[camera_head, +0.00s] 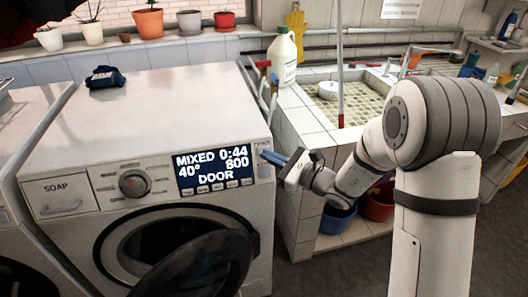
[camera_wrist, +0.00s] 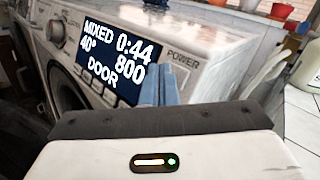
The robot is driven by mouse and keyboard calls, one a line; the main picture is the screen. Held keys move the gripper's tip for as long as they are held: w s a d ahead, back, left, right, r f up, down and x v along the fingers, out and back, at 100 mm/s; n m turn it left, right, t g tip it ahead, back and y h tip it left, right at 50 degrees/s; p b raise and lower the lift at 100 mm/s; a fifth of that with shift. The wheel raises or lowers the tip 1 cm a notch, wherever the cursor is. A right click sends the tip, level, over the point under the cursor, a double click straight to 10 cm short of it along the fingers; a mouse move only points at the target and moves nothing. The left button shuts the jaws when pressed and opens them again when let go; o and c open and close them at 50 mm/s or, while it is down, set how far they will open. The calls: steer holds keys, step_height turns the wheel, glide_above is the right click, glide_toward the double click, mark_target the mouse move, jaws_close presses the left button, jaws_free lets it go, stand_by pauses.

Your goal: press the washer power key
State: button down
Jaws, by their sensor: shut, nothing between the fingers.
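The white washer (camera_head: 150,105) stands at the left, its round door (camera_head: 205,272) hanging open. Its lit display (camera_head: 214,170) reads MIXED, 0:44, 40°, 800 and DOOR. The POWER label (camera_wrist: 183,59) shows at the right end of the panel in the wrist view. The key below it is largely hidden behind my fingers. My gripper (camera_head: 266,154) is shut and empty, its blue fingertips at the panel's right end beside the display. In the wrist view the fingers (camera_wrist: 158,84) overlap the panel just below the label. I cannot tell whether they touch the key.
A dial (camera_head: 134,184) and soap drawer (camera_head: 64,198) are left of the display. A dark blue cloth (camera_head: 105,78) lies on the washer. A white bottle (camera_head: 283,57) stands on the tiled sink counter (camera_head: 310,115) at right. Buckets (camera_head: 378,204) sit below the sink.

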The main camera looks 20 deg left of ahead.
stand_by(0.3)
steer(key=shift+w+a+f+b, duration=0.15)
steer(key=shift+w+a+b, duration=0.1)
steer(key=shift+w+b, duration=0.1)
stand_by(0.4)
steer(key=shift+s+d, duration=0.25)
steer(key=shift+s, duration=0.15)
steer(key=shift+r, duration=0.2)
steer(key=s+d+r, duration=0.2)
steer(key=s+d, duration=0.1)
steer(key=s, duration=0.2)
stand_by(0.5)
